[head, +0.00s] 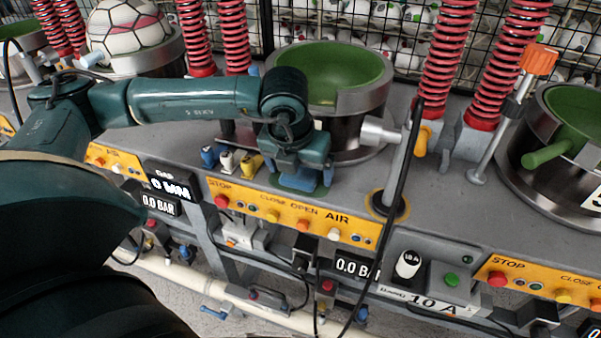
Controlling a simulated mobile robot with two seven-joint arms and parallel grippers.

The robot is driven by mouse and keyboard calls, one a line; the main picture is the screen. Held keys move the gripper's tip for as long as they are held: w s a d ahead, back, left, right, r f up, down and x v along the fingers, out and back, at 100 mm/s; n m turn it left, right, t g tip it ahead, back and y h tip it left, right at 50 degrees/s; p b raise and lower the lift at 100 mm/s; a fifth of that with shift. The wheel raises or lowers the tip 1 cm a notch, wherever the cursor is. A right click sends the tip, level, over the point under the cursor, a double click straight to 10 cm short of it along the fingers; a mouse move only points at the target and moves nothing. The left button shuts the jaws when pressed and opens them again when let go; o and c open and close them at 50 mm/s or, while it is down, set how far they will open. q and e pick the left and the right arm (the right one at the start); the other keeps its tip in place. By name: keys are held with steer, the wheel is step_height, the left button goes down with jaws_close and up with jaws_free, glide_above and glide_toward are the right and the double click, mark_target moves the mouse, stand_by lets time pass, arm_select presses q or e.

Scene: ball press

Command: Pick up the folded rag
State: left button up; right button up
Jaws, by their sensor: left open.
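My left gripper (301,172) points down at the front of the grey bench, just before the middle green-lined press bowl. It is open. A small blue patch (309,182) shows directly beneath and between its jaws, at the bench surface; it looks like the folded rag, but the gripper covers most of it. I cannot tell whether the jaws touch it. My right gripper is not in view.
Small blue, white and yellow bottles (227,160) stand just left of the gripper. The middle press bowl (345,75) is behind it. A black hose (398,165) and a grey post rise to the right. The orange control panel (290,215) runs along the bench front.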

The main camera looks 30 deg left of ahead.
mark_target(300, 174)
arm_select(q)
steer(key=shift+c, duration=0.6)
steer(key=c, duration=0.9)
steer(key=shift+r, duration=0.1)
steer(key=shift+c, duration=0.2)
step_height(300, 174, up, 10)
steer(key=shift+b, duration=0.45)
